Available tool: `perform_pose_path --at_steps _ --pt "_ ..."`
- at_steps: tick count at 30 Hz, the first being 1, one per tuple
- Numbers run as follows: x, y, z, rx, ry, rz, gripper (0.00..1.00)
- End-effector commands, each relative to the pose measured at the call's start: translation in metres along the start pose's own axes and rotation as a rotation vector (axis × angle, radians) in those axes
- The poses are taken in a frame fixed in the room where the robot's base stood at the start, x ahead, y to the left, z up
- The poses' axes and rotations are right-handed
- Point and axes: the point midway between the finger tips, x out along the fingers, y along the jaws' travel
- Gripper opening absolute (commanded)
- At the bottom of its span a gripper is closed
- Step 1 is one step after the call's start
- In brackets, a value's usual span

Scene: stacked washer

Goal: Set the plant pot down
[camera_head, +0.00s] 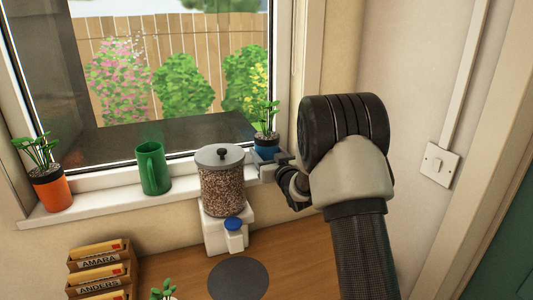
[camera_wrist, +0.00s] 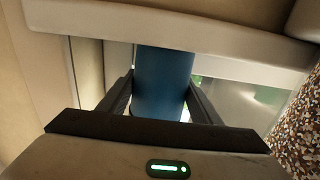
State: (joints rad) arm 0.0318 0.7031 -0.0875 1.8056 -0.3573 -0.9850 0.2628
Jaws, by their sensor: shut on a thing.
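A blue plant pot (camera_head: 266,146) with a green leafy plant is at the right end of the white windowsill (camera_head: 107,195). My gripper (camera_head: 268,166) is shut on it from the front right. In the wrist view the blue pot (camera_wrist: 163,82) stands between the two dark fingers of my gripper (camera_wrist: 160,90). The pot looks about upright. Its base is partly hidden in the head view, so I cannot tell whether it touches the sill.
A dispenser (camera_head: 222,185) full of brown-speckled bits stands close left of my gripper. Below, a wooden counter (camera_head: 190,275) holds a dark round mat (camera_head: 238,279), letter rack (camera_head: 100,268) and small plant (camera_head: 163,289).

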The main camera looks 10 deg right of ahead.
Motion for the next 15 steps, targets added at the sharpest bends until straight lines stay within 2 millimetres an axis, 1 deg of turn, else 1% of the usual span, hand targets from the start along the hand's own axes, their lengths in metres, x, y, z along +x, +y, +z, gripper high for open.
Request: perform_pose_path --at_steps 2,3,5,6,15 --pt "0.0001 0.0001 0.0025 0.0 0.003 0.0 0.36" --pt "-0.0001 0.0001 0.0019 0.0 0.0 0.0 0.65" --pt "-0.0001 0.0 0.0018 0.0 0.0 0.0 0.75" --pt "-0.0001 0.0 0.0019 0.0 0.0 0.0 0.77" --pt "0.0 -0.0001 -0.0005 0.0 0.0 0.0 0.77"
